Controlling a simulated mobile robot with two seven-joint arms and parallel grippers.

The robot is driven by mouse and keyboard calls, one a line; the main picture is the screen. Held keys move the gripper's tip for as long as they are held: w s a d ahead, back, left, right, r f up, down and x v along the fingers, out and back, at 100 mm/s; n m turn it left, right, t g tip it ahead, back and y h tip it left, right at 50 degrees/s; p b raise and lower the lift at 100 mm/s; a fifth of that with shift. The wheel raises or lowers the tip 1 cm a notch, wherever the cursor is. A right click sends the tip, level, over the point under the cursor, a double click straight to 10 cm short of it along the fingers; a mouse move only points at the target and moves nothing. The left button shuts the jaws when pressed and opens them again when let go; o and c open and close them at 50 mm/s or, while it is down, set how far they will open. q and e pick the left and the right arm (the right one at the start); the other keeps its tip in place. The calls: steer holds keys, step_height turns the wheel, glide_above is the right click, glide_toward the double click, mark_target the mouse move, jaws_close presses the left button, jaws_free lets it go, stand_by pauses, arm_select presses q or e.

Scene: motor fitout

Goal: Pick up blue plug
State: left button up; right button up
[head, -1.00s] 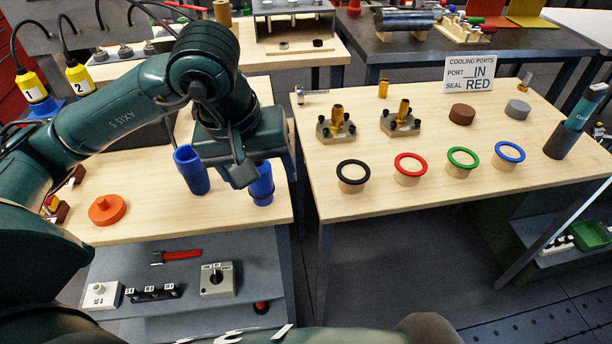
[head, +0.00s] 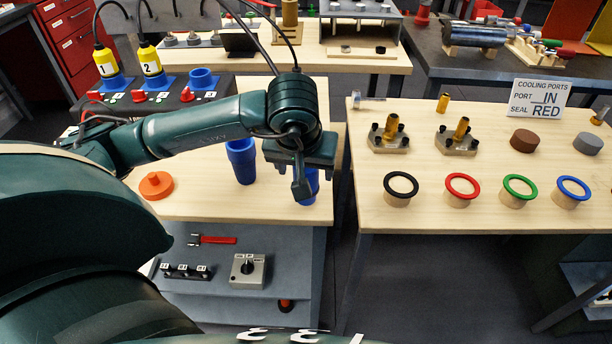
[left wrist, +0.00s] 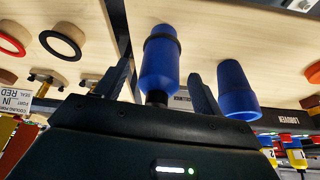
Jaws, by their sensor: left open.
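Two blue plug-like pieces stand upright on the left wooden table. One (head: 241,160) is left of my left gripper and tapers. The other (head: 311,190) is partly hidden behind the gripper; in the left wrist view this blue plug (left wrist: 160,65) shows a dark ring and lies between the two spread fingers. The tapered one (left wrist: 238,88) is outside the fingers there. My left gripper (head: 303,190) is open, with its fingers at the ringed plug; I cannot tell whether they touch it. My right gripper is not in view.
An orange knobbed disc (head: 156,186) lies on the left table. A panel with yellow numbered plugs (head: 150,62) and a blue socket (head: 204,79) is behind. The right table (head: 420,115) carries brass fittings and coloured rings (head: 462,186). A gap separates the tables.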

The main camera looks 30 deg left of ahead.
arm_select(q)
steer(key=shift+x, duration=1.25)
steer(key=c, duration=1.2)
